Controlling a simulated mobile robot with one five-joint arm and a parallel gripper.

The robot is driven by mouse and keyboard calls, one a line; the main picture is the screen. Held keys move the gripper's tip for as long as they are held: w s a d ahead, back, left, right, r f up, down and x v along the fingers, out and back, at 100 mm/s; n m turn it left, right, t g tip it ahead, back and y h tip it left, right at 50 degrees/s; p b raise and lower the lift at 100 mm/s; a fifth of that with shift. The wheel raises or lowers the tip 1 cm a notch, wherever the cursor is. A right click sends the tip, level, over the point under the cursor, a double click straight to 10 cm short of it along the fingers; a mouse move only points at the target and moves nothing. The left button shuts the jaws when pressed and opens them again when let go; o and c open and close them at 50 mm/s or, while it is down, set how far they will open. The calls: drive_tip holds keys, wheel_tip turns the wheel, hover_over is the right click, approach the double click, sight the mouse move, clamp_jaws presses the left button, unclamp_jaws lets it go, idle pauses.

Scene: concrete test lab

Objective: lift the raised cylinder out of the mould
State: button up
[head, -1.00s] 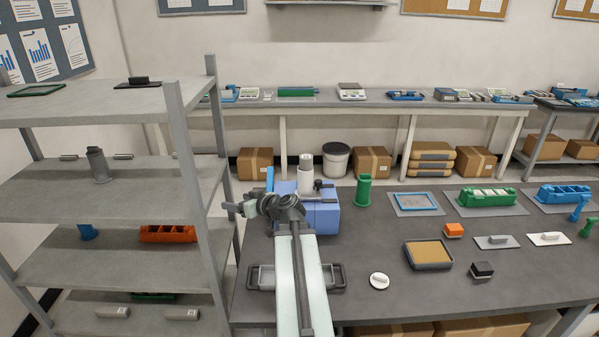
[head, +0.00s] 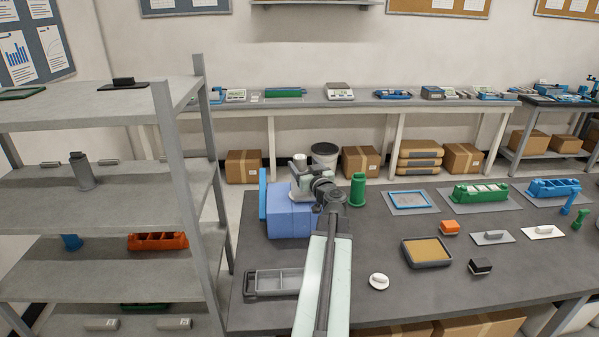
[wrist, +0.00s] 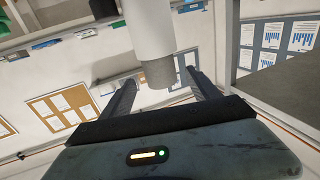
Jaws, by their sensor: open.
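A white upright mould (head: 303,175) stands on a blue machine (head: 290,220) at the table's left. A short grey cylinder (head: 299,158) sticks out of its top. In the wrist view, which is upside down, the white mould (wrist: 150,25) enters from the top edge and the grey cylinder (wrist: 158,73) protrudes from its end. My gripper (wrist: 160,80) is open, with one finger on each side of the grey cylinder and gaps to both. I cannot tell how deep the cylinder lies between them. In the head view my arm hides part of the machine and the fingers.
A grey compartment tray (head: 272,284) lies in front of the machine, and a green cylinder mould (head: 357,190) stands to its right. A metal shelf (head: 170,190) is close on the left. A sand tray (head: 427,252) and a white round lid (head: 379,281) lie further right.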

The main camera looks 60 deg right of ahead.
drive_tip(key=x, duration=0.4)
drive_tip(key=shift+s+a, duration=0.1)
drive_tip(key=shift+c, duration=0.3)
clamp_jaws()
wheel_tip(320, 180, up, 10)
drive_tip(key=p, duration=1)
drive_tip(key=shift+r, duration=0.1)
